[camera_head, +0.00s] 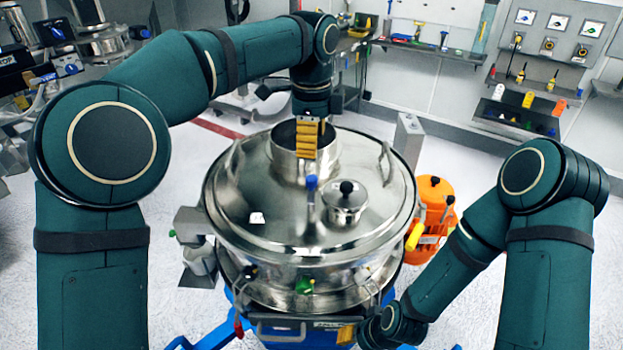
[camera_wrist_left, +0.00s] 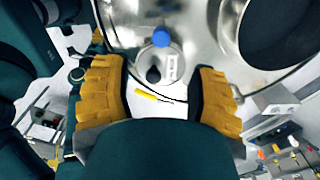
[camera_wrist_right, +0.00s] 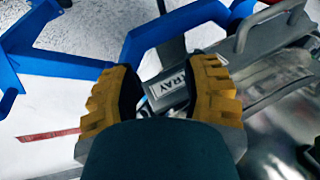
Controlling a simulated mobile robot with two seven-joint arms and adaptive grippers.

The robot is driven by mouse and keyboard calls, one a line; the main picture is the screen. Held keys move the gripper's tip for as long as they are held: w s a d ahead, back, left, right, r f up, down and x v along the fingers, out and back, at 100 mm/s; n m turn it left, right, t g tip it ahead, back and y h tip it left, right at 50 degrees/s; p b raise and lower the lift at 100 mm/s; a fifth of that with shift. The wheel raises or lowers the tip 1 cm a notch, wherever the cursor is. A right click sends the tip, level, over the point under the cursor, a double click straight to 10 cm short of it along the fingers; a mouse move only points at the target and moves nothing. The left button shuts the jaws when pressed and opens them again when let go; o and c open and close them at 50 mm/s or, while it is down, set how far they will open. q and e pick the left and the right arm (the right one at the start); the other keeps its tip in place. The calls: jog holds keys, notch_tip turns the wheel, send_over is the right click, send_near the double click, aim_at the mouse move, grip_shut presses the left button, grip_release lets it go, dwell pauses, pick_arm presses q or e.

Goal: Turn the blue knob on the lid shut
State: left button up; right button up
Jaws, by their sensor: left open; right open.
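The blue knob (camera_head: 311,183) stands upright on the steel lid (camera_head: 245,185) of the sifter, left of a small covered port. In the left wrist view the blue knob (camera_wrist_left: 161,38) is ahead of the fingertips, roughly centred between them, not touched. My left gripper (camera_head: 309,138) hangs over the lid near the open round inlet, behind the knob in the head view. Its yellow-padded fingers (camera_wrist_left: 159,80) are apart and empty. My right gripper (camera_wrist_right: 163,78) is low at the sifter's front, open around or above a grey part labelled TRAY; contact cannot be told.
The small port with a black-knobbed cover (camera_head: 345,203) is right of the knob. The open steel inlet (camera_head: 287,153) rises behind it. A blue frame (camera_head: 205,337) supports the sifter. An orange machine (camera_head: 432,215) stands at its right. Tool shelves line the back wall.

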aim_at(311, 178)
pick_arm(q)
notch_tip(311, 178, down, 10)
jog(key=shift+r+b, duration=0.15)
jog(key=shift+b, duration=0.5)
grip_shut()
